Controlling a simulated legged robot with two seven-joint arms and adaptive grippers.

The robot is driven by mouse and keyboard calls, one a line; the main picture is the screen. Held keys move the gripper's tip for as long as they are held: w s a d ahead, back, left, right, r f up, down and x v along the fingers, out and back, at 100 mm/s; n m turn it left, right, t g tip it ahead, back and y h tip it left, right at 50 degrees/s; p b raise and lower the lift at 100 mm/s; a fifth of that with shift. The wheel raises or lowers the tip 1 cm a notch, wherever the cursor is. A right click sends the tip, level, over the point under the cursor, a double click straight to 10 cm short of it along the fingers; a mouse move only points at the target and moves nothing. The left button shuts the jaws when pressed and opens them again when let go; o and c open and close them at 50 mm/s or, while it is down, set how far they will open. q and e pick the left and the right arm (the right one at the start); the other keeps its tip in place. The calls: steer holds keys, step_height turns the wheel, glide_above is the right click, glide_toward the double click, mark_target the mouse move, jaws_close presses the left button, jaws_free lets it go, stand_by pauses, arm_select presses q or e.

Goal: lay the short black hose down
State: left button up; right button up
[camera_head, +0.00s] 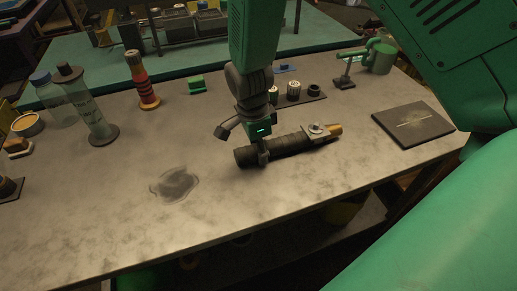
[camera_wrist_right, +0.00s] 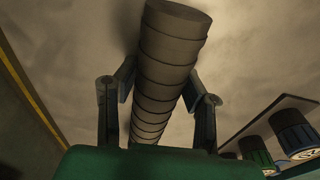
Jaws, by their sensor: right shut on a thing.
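The short black hose (camera_head: 285,146) is a ribbed dark cylinder lying level over the grey worktop (camera_head: 110,220), with a brass-coloured end at its right. My right gripper (camera_head: 246,142) comes down from above and is shut on the hose near its left end. In the right wrist view the ribbed hose (camera_wrist_right: 175,40) runs between the two fingers of the gripper (camera_wrist_right: 165,88). The hose is at or very close to the worktop; I cannot tell whether it rests on it. My left gripper is not in view.
A dark wet patch (camera_head: 175,184) lies left of the hose. A dark flat pad (camera_head: 413,124) is at right, with a green can (camera_head: 380,56) behind. Clear cylinders (camera_head: 98,115) and a red-banded bottle (camera_head: 142,82) stand at left. The front middle worktop is clear.

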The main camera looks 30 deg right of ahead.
steer(key=o, duration=1.1)
steer(key=r, duration=0.4)
steer(key=r+p, duration=0.1)
steer(key=r, duration=0.7)
steer(key=shift+w+a, duration=0.35)
steer(key=shift+a, duration=0.05)
